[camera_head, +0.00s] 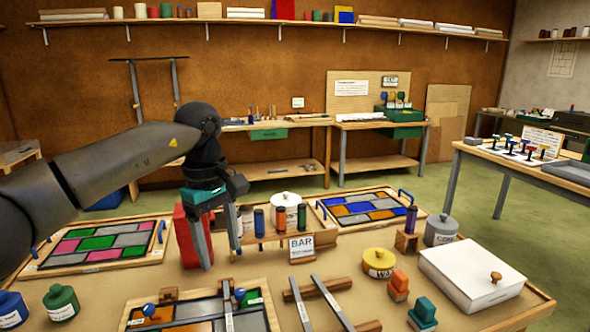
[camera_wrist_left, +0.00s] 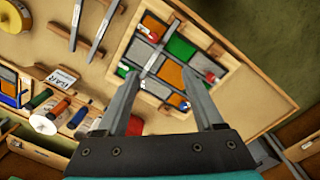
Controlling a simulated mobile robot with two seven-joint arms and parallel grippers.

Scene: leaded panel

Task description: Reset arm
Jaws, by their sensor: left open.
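My left gripper (camera_head: 215,255) hangs from the left arm with its fingers pointing down, above the table and behind the front leaded panel (camera_head: 202,308). Its two fingers are apart with nothing between them, as the left wrist view (camera_wrist_left: 160,78) also shows. A red box (camera_head: 184,240) stands just behind the fingers and is partly hidden by them. My right gripper is not in view.
Two more panels lie at the back left (camera_head: 98,246) and back right (camera_head: 368,210). A rack (camera_head: 271,236) with coloured spools and a BAR sign (camera_head: 300,246) stands mid-table. A yellow tin (camera_head: 379,262), a white lidded box (camera_head: 472,275) and a grey pot (camera_head: 441,231) stand right. Several jars stand front left.

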